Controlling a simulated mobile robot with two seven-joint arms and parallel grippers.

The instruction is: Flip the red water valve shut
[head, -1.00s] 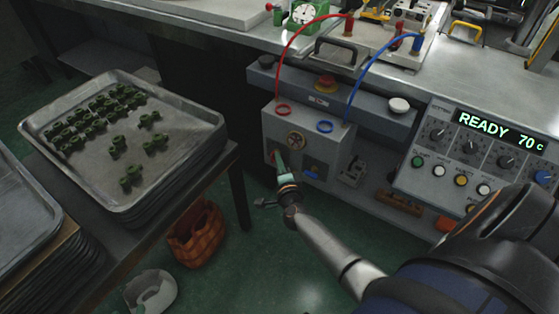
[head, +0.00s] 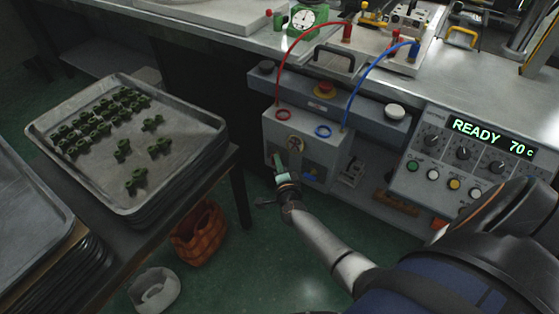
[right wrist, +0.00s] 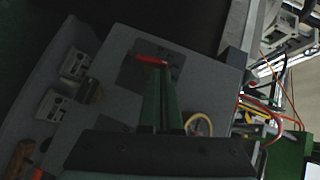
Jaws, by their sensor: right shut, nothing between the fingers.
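The red water valve shows as a small red lever (right wrist: 152,60) at the fingertips in the right wrist view, lying across a dark square patch on the grey box. In the head view, the grey box (head: 325,152) stands below the bench, and my gripper hides the red lever. My right gripper (head: 277,159) is at the lower left of the box front. In the right wrist view its green fingers (right wrist: 159,72) are shut with nothing between them, tips right by the lever. I cannot tell if they touch it. My left gripper is not in view.
A blue valve (head: 310,173) is on the same box, right of my gripper. Red (head: 291,60) and blue hoses (head: 360,82) arch above it. A control panel (head: 464,160) reading READY 70 c stands right. A metal tray (head: 90,172) of green parts is left.

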